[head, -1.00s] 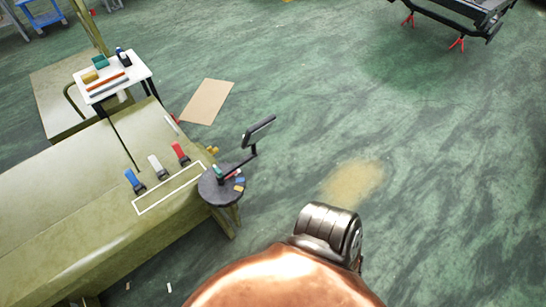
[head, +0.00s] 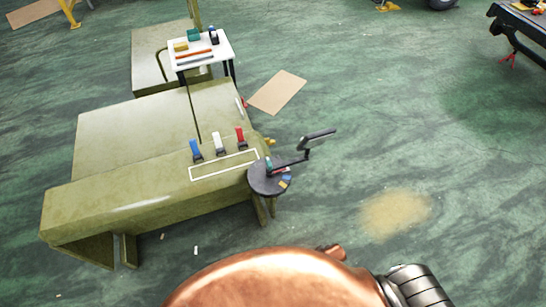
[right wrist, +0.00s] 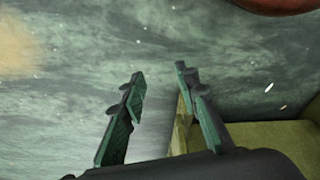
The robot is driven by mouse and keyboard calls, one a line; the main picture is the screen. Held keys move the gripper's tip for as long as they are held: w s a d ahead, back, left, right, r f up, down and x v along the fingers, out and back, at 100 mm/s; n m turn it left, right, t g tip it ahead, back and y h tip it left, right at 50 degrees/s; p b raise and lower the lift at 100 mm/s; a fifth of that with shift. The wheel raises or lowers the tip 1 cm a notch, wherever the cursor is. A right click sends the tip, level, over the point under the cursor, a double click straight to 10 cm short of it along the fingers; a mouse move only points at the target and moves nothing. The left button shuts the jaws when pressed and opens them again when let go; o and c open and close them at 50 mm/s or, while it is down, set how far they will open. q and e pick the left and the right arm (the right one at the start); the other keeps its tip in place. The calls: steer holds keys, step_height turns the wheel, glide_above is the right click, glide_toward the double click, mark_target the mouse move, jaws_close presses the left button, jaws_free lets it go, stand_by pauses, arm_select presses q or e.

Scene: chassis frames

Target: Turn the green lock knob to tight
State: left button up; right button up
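No part is clearly recognisable as the green lock knob. A small green piece (head: 268,161) shows at the near end of a dark jointed arm (head: 306,143) on a round grey stand (head: 262,184) in the head view; it is too small to identify. My right gripper (right wrist: 161,75) shows in the right wrist view, its two teal-padded fingers apart with nothing between them. It is over the floor, with an olive surface (right wrist: 285,145) behind it to the right. My left gripper is in neither view.
An olive chassis frame (head: 120,150) stands at left, with blue (head: 195,149), white (head: 219,142) and red (head: 240,136) levers. A white table (head: 222,55) with small items stands behind it. A cardboard sheet (head: 278,92) lies on the floor. Open floor lies to the right.

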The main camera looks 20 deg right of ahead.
steer(key=w+a+r+n+y+p, duration=0.15)
steer(key=w+a+r, duration=0.25)
steer(key=r, duration=0.8)
steer(key=w+a+r+n+t+p, duration=0.1)
steer(key=w+a+r+n+p, duration=0.25)
steer(key=r, duration=0.95)
steer(key=w+a+r+n+y+p, duration=0.1)
steer(key=w+a+r, duration=0.3)
steer(key=r, duration=0.8)
steer(key=w+a+r+n+g+y, duration=0.1)
steer(key=w+a+r+n, duration=0.25)
steer(key=a+n, duration=0.3)
steer(key=w+a+r+n+g, duration=0.1)
steer(key=w+a+r+n, duration=0.3)
steer(key=n, duration=0.3)
step_height(320, 180, up, 10)
steer(key=r+n+g+h+p, duration=0.15)
steer(key=n+h, duration=0.25)
steer(key=n, duration=0.9)
glide_above(269, 162)
steer(key=shift+f, duration=0.5)
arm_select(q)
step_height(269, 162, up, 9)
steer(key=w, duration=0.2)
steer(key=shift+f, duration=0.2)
arm_select(e)
steer(key=shift+f, duration=3.75)
